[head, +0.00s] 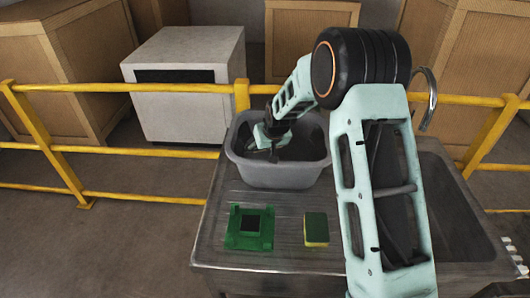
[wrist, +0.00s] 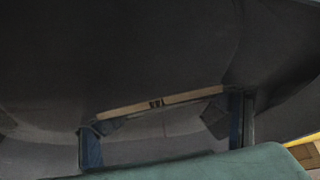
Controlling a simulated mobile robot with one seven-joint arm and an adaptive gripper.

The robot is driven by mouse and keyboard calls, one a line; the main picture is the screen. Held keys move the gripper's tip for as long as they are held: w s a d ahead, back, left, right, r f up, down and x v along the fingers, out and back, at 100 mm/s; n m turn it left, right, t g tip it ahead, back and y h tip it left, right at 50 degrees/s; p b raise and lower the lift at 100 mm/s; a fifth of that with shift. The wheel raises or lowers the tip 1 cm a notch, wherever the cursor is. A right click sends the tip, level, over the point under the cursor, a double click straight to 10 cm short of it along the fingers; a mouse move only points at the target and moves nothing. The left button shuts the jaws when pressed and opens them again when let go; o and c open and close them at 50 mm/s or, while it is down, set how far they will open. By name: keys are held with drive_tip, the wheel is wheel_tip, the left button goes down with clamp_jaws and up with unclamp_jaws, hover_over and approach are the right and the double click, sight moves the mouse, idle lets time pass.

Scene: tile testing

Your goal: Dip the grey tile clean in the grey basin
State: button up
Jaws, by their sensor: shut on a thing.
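The grey basin (head: 278,174) stands on the metal counter, toward its back left. My gripper (head: 274,152) reaches down inside it, below the rim. In the wrist view my gripper's two blue-grey fingers (wrist: 163,118) are shut on the grey tile (wrist: 160,128), one finger at each side. The tile has a tan edge strip with a small dark mark at its middle. The basin's dark interior (wrist: 110,50) fills the wrist view around it. I cannot make out the tile in the head view, nor tell whether liquid touches it.
A green fixture (head: 235,241) with a dark square and a yellow-green sponge (head: 316,231) lie on the counter (head: 285,262) in front of the basin. A sink (head: 455,215) and tap (head: 431,98) are at the right. Yellow railings (head: 190,87) run behind, before crates and a grey cabinet (head: 190,115).

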drive_tip(key=shift+s+d+f, duration=0.1)
drive_tip(key=shift+s+f, duration=0.2)
drive_tip(key=shift+f, duration=0.1)
drive_tip(key=shift+w+r+p, duration=0.15)
drive_tip(key=shift+r+p, duration=0.6)
drive_tip(key=shift+r, duration=1)
drive_tip(key=shift+w+r+p, duration=0.15)
drive_tip(key=shift+r+p, duration=0.55)
drive_tip(key=shift+r, duration=1.05)
wheel_tip(320, 180, up, 10)
drive_tip(key=p, duration=0.4)
drive_tip(key=shift+p, duration=0.3)
wheel_tip(320, 180, up, 4)
drive_tip(key=shift+p, duration=0.35)
